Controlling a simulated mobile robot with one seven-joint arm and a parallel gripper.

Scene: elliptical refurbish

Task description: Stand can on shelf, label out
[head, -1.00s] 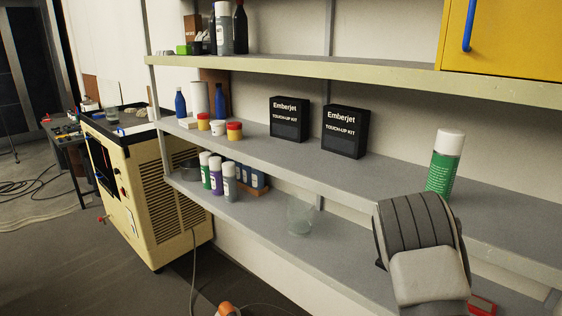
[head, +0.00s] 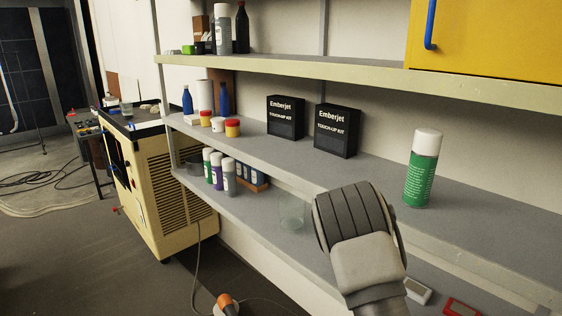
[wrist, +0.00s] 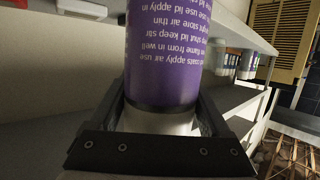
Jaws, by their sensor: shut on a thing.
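A purple can (wrist: 168,60) fills the middle of the wrist view, with small white text upside down on the side facing that camera. Its white end (wrist: 155,122) is towards my palm. My gripper (wrist: 164,108) is shut on the can, one finger on each side. In the head view my forearm hides the gripper and can. The middle shelf (head: 300,165) holds a green can (head: 422,170) with a white cap, standing upright with small print facing me. I cannot tell whether the held can touches a shelf.
Two black Emberjet boxes (head: 286,118) (head: 337,131) stand on the middle shelf. A clear beaker (head: 292,212) and several cans (head: 218,170) stand on the lower shelf. A yellow cabinet (head: 490,40) sits upper right. The middle shelf is free between the boxes and green can.

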